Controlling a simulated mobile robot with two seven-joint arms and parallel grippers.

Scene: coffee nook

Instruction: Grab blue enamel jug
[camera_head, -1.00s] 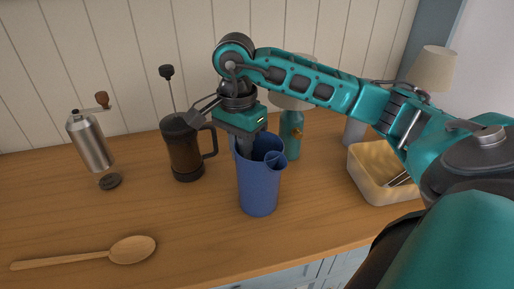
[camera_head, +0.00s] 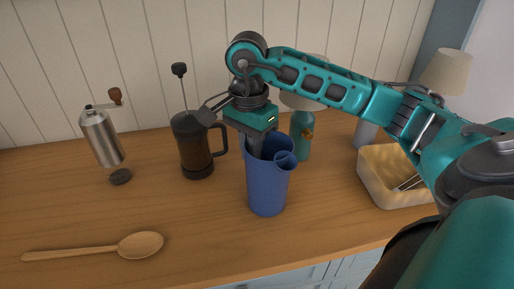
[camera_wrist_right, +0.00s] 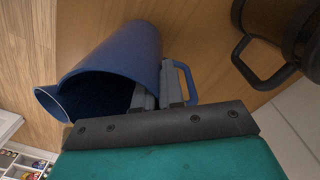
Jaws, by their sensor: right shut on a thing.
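The blue enamel jug (camera_head: 267,188) stands upright on the wooden counter in the middle of the head view. My right gripper (camera_head: 257,148) reaches down to its rim from above and is shut on the jug's far wall. In the right wrist view, the jug (camera_wrist_right: 118,52) shows its open mouth and spout, and my right gripper's fingers (camera_wrist_right: 160,92) pinch the wall beside the blue handle. The fingertips inside the jug are partly hidden in the head view. My left gripper does not show in either view.
A dark French press (camera_head: 193,150) stands left of the jug, with a metal grinder (camera_head: 101,138) farther left. A wooden spoon (camera_head: 137,245) lies at front left. A teal bottle (camera_head: 303,138) stands behind right; a pale basket (camera_head: 385,185) sits at right.

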